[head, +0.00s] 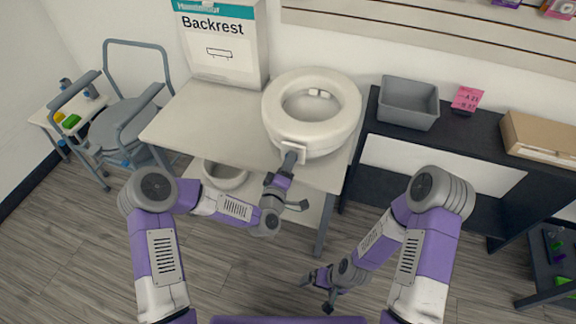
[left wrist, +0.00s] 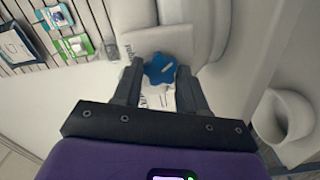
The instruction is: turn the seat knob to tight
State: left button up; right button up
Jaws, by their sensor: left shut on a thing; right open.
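The white raised toilet seat (head: 341,128) sits on the pale table. My left gripper (head: 289,160) is at the bracket on its front edge. In the left wrist view a blue lobed knob (left wrist: 160,68) with a small pale mark is between the fingers of my left gripper (left wrist: 163,76), which is shut on it. The knob is hidden behind the gripper in the head view. Which way the knob is set cannot be told. My right gripper (head: 320,290) is open and empty, low over the floor in front of the table.
A Backrest box (head: 221,50) stands at the table's back left. A commode chair (head: 125,115) is to the left. A grey bin (head: 408,103), a pink sign (head: 467,98) and a cardboard box (head: 540,135) are on the dark table at right.

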pick_arm(q)
jog(key=shift+m, duration=0.6)
jog(key=o, duration=1.1)
jog(key=shift+c, duration=0.2)
jog(key=shift+s, duration=0.1)
jog(key=v, duration=0.7)
jog(key=shift+s+p, duration=0.2)
jog(key=shift+p, duration=0.1)
